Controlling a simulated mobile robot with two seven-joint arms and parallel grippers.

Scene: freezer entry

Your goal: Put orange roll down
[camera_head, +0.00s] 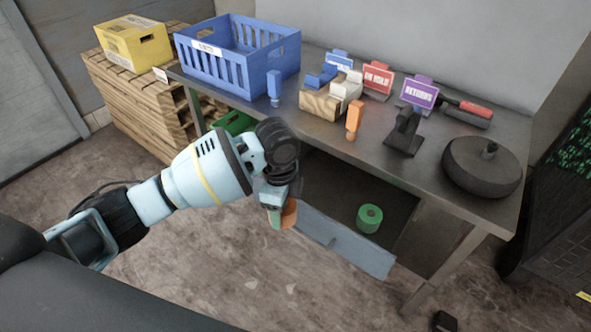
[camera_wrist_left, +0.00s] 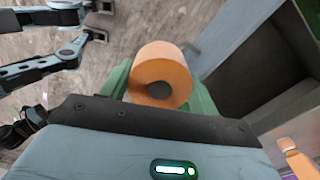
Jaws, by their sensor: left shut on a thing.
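The orange roll (camera_wrist_left: 160,67) is between the green-padded fingers of my left gripper (camera_wrist_left: 160,95), its round end with the dark core hole facing the left wrist camera. In the head view my left gripper (camera_head: 281,212) hangs in front of the table's left part, below the top's level, and a small part of the orange roll (camera_head: 289,213) shows at its tip. The gripper is shut on the roll, clear of the floor. My right gripper is not in view.
A metal table (camera_head: 440,150) holds a blue crate (camera_head: 235,75), label stands and a dark round object (camera_head: 482,168). A green roll (camera_head: 369,218) sits on the lower shelf, behind a grey front panel (camera_head: 345,243). A yellow box (camera_head: 133,42) stands on pallets at left.

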